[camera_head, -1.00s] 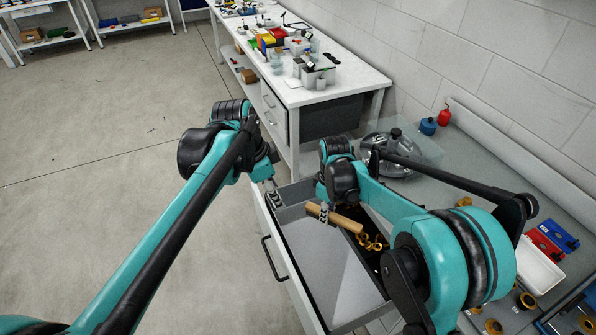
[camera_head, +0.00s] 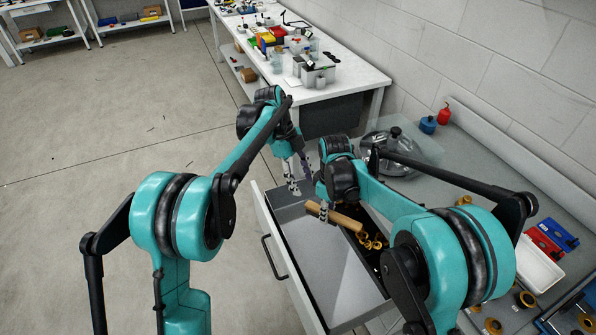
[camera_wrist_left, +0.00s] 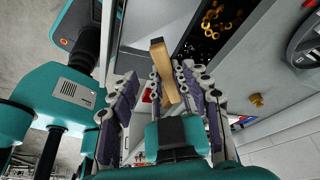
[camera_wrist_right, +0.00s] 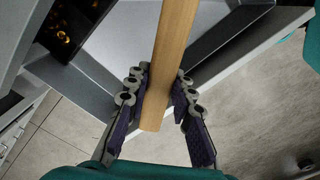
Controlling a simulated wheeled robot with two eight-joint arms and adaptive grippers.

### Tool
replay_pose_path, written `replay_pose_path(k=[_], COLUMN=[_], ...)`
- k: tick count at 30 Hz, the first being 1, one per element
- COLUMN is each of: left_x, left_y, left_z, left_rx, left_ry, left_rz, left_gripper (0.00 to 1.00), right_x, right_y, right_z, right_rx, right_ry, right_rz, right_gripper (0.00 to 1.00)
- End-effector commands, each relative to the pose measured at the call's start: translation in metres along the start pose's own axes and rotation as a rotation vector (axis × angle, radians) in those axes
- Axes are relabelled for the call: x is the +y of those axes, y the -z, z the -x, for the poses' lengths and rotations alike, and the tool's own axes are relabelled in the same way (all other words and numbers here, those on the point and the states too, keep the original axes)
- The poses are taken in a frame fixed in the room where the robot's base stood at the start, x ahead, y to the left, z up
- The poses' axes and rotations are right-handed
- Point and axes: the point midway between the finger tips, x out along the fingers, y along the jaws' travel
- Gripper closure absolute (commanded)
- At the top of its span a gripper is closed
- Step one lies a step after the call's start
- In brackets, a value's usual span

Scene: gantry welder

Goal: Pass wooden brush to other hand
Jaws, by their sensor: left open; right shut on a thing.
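The wooden brush (camera_head: 337,217) shows as a plain light-brown wooden bar above the open drawer; I see no bristles. My right gripper (camera_head: 323,213) is shut on it near one end. In the right wrist view the brush (camera_wrist_right: 172,62) runs up from between the fingers of that gripper (camera_wrist_right: 157,100). My left gripper (camera_head: 299,183) is open, just above and to the left of the brush in the head view. In the left wrist view the brush (camera_wrist_left: 163,68) appears between and beyond the spread fingers of the left gripper (camera_wrist_left: 156,82), and I see no contact with them.
The open drawer (camera_head: 290,277) has a bare grey front compartment and a dark one with brass fittings (camera_wrist_left: 213,22). The grey workbench (camera_head: 460,150) on the right carries a metal round part (camera_head: 392,150), bottles and a white tray (camera_head: 538,265). Floor at left is clear.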

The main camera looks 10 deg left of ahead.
Motion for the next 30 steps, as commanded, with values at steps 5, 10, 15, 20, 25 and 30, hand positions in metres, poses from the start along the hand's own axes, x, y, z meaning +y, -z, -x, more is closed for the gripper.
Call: replay_pose_path(k=[5, 10, 15, 20, 25, 30], left_x=[0.000, 0.000, 0.000, 0.000, 0.000, 0.000], left_y=[0.000, 0.000, 0.000, 0.000, 0.000, 0.000], left_z=[-0.037, -0.065, -0.080, -0.084, -0.084, -0.084], left_rx=[0.000, -0.001, -0.001, -0.001, -0.001, -0.001], left_ry=[0.000, 0.000, 0.000, 0.001, 0.001, 0.001], left_rz=[-0.001, 0.001, 0.001, 0.001, 0.002, 0.002], left_gripper=[0.52, 0.52, 0.52, 0.52, 0.52, 0.91], right_x=[0.000, 0.000, 0.000, 0.000, 0.000, 0.000], right_y=[0.000, 0.000, 0.000, 0.000, 0.000, 0.000], right_z=[0.000, 0.000, 0.000, 0.000, 0.000, 0.000], right_rx=[0.000, 0.000, 0.000, 0.000, 0.000, 0.000], right_ry=[0.000, 0.000, 0.000, 0.000, 0.000, 0.000], right_rz=[0.000, 0.000, 0.000, 0.000, 0.000, 0.000], right_gripper=[1.00, 1.00, 1.00, 1.00, 1.00, 1.00])
